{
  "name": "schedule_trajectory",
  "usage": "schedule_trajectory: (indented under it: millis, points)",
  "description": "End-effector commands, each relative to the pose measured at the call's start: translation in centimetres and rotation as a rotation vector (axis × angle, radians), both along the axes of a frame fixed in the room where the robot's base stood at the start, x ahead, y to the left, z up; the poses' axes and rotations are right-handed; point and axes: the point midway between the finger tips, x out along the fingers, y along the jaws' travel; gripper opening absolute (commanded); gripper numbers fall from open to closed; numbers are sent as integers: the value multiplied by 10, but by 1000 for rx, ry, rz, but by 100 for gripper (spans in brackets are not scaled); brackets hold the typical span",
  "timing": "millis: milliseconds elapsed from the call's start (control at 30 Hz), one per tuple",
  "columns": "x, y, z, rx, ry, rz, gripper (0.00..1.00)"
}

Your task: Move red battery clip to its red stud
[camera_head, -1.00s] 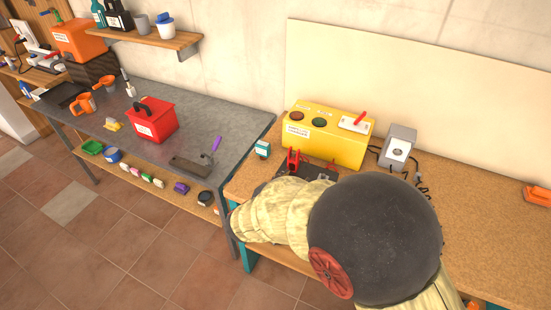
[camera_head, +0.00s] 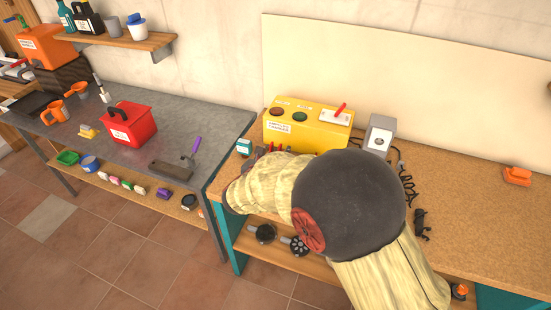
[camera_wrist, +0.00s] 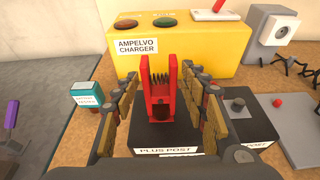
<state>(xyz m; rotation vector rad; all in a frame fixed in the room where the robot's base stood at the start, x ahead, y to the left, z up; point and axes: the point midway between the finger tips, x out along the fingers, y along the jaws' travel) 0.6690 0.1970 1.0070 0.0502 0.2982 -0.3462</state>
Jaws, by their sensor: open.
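The red battery clip (camera_wrist: 160,92) stands upright in the wrist view, with dark teeth between its arms. It is at a black block labelled PLUS POST (camera_wrist: 150,140). My gripper (camera_wrist: 161,80) is open, with one finger on each side of the clip and visible gaps between. In the head view my arm hides most of the clip; only small red parts (camera_head: 272,148) show. A small red knob (camera_wrist: 277,102) is at the right by a grey plate; I cannot tell whether it is the red stud.
The yellow charger (camera_wrist: 180,45) stands just behind the clip. A black block with a dark knob (camera_wrist: 237,106) is close on the right, and a small teal-and-white box (camera_wrist: 87,96) on the left. A grey socket box (camera_head: 379,135) stands right of the charger.

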Motion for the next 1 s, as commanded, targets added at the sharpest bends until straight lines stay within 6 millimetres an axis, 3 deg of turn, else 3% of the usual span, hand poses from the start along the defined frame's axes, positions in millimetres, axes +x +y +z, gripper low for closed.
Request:
schedule_trajectory:
  millis: [167,1000]
  points:
    - [0,0,1,1,0,1,44]
    - [0,1,1,2,-1,0,0]
